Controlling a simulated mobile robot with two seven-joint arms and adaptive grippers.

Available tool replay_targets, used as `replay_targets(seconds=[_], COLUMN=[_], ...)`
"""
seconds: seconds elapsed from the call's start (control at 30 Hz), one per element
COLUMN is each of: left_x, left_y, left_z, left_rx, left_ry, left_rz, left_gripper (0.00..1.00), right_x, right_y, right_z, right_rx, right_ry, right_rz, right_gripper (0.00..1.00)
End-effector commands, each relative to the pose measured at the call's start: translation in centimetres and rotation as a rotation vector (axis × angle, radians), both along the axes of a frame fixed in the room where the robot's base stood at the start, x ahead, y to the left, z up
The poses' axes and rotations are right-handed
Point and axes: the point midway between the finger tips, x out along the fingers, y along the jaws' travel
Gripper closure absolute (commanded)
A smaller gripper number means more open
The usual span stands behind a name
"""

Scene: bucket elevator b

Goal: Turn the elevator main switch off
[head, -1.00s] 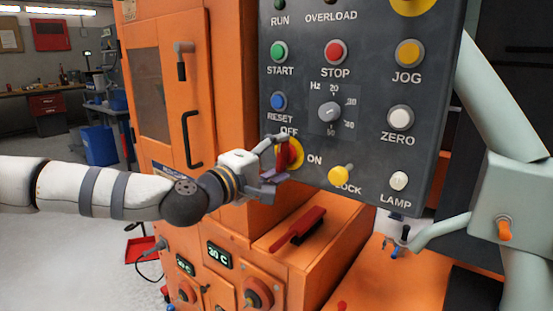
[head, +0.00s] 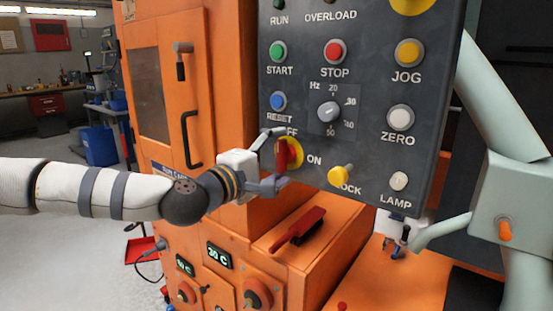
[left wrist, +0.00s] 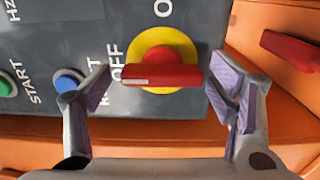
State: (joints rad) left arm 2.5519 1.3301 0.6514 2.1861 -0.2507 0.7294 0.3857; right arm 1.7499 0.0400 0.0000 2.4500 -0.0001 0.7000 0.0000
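The main switch (head: 283,155) is a red handle on a yellow disc on the dark panel. In the head view its handle stands upright, toward the OFF label above, with ON to its right. In the left wrist view the red handle (left wrist: 160,76) lies across the yellow disc, its white-marked end toward OFF at the left. My left gripper (head: 272,160) is open, one finger above and one below the handle. In the left wrist view, gaps show between both fingers and the handle. My right gripper is not in view.
The panel (head: 358,150) carries a blue reset button (head: 278,101), a dial (head: 330,112) and a yellow lock knob (head: 340,174) close by. A red-handled brush (head: 298,229) lies on the orange ledge below. A grey-green frame stands at the right.

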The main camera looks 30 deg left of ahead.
Motion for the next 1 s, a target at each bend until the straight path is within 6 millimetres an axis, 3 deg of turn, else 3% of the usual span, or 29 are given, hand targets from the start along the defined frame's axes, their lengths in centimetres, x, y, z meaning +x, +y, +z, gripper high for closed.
replay_targets(seconds=[0.3, 0.7, 1.0], left_x=[-0.2, -6.6, -7.5], left_y=[0.1, 0.6, 0.6], left_z=[-0.2, -0.2, -0.1], left_rx=[0.000, -0.006, 0.002], left_ry=[0.003, 0.003, 0.002], left_rz=[0.001, 0.002, -0.001], left_gripper=[0.18, 0.18, 0.18], right_x=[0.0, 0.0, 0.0], right_y=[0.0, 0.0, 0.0], right_z=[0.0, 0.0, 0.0], right_rx=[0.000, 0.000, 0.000], right_ry=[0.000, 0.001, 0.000], right_rz=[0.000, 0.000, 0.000], right_gripper=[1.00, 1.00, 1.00])
